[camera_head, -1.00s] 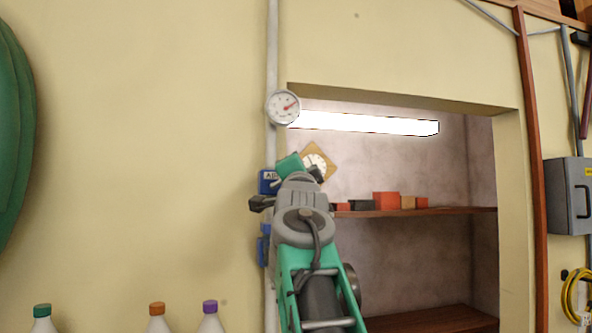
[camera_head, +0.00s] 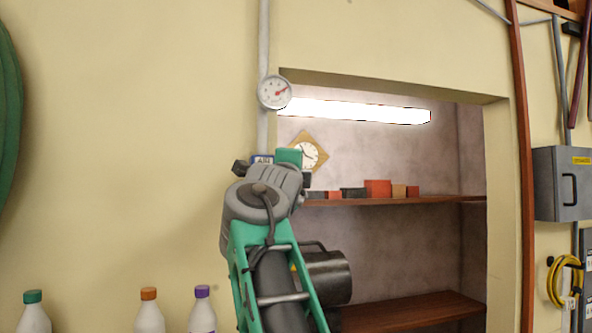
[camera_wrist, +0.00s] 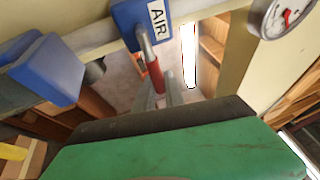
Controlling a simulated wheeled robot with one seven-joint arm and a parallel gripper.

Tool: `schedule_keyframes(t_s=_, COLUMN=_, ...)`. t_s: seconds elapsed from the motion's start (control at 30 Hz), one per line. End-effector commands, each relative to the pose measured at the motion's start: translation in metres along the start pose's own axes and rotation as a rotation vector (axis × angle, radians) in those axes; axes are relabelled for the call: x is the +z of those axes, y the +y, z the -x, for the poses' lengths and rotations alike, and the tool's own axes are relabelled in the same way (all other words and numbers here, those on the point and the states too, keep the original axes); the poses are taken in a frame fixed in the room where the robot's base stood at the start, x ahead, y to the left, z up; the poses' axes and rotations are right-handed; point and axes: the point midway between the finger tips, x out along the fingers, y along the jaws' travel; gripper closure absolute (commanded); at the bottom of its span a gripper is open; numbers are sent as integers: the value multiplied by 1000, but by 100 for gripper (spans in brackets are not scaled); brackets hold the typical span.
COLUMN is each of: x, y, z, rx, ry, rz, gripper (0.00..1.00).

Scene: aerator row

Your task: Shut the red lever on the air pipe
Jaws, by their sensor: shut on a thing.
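The red lever (camera_wrist: 154,74) shows in the wrist view, with a bare metal neck at the pale air pipe (camera_wrist: 105,48). It looks roughly crosswise to the pipe there, though the steep view makes its angle uncertain. A blue AIR sign (camera_wrist: 133,25) sits beside its neck. My gripper (camera_wrist: 161,96) is shut on the lever's far end, its grey fingers partly hidden behind the green and black gripper body.
A round gauge (camera_head: 274,92) is on the pipe above the sign. A blue block (camera_wrist: 45,70) sits along the pipe in the wrist view. Right of the pipe is a recess with a shelf (camera_head: 440,200), small boxes and a clock (camera_head: 308,153). Bottles (camera_head: 202,312) stand lower left.

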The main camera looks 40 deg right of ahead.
Motion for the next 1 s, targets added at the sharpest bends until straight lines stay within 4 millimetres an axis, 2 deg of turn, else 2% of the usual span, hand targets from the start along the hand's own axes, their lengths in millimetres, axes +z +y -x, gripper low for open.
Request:
schedule_keyframes(t_s=0.37, x=0, y=1, z=0, rx=3, ry=3, rz=-5, gripper=100)
schedule_keyframes(t_s=0.4, x=0, y=1, z=0, rx=3, ry=3, rz=-5, gripper=84)
schedule_keyframes(t_s=0.63, x=0, y=1, z=0, rx=3, ry=2, rz=-4, gripper=65)
schedule_keyframes(t_s=0.87, x=0, y=1, z=0, rx=2, ry=1, rz=-4, gripper=64)
schedule_keyframes(t_s=1.0, x=1, y=3, z=12, rx=1, ry=-1, rz=-4, gripper=64)
